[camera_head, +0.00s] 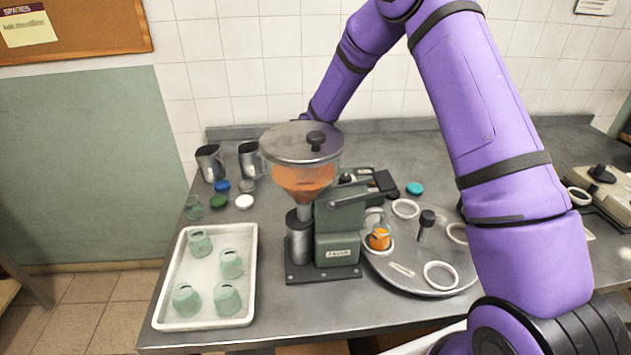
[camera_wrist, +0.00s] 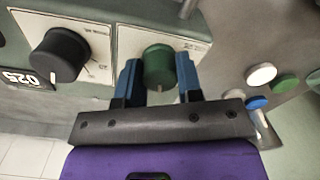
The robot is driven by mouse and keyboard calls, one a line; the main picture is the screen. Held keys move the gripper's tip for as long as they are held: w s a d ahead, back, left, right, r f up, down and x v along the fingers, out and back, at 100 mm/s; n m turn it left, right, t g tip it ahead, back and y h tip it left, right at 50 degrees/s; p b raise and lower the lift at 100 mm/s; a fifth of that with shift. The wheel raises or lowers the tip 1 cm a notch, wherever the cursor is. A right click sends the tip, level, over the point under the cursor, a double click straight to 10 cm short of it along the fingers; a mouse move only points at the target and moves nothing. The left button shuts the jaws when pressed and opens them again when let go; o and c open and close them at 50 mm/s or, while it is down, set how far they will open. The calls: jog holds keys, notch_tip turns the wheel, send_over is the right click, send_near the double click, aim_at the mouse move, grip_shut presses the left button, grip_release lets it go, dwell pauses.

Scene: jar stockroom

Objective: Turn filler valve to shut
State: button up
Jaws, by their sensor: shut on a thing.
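The filler stands mid-table in the head view, with a clear hopper (camera_head: 303,178) of orange filling above a green-grey body (camera_head: 338,235). In the wrist view, a green knob (camera_wrist: 158,66), apparently the filler valve, sits on a pale plate. My gripper (camera_wrist: 158,80) has its two blue fingers on either side of this knob and is shut on it. A light pointer mark shows on the knob's lower edge; the label beside it is too small to read. In the head view my gripper is hidden behind the filler. A jar with orange filling (camera_head: 380,238) stands by the filler body.
A black knob (camera_wrist: 60,55) and a number display (camera_wrist: 25,78) are left of the green knob. A round turntable (camera_head: 415,275) with pale rings is right of the filler. A white tray (camera_head: 165,290) with several green jars is left. Coloured lids and metal jugs (camera_head: 210,163) stand behind.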

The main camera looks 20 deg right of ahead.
jog(key=n, duration=0.6)
dwell(0.6)
jog(key=o, duration=0.9)
notch_tip(320, 180, up, 11)
jog(key=shift+f, duration=0.1)
dwell(0.4)
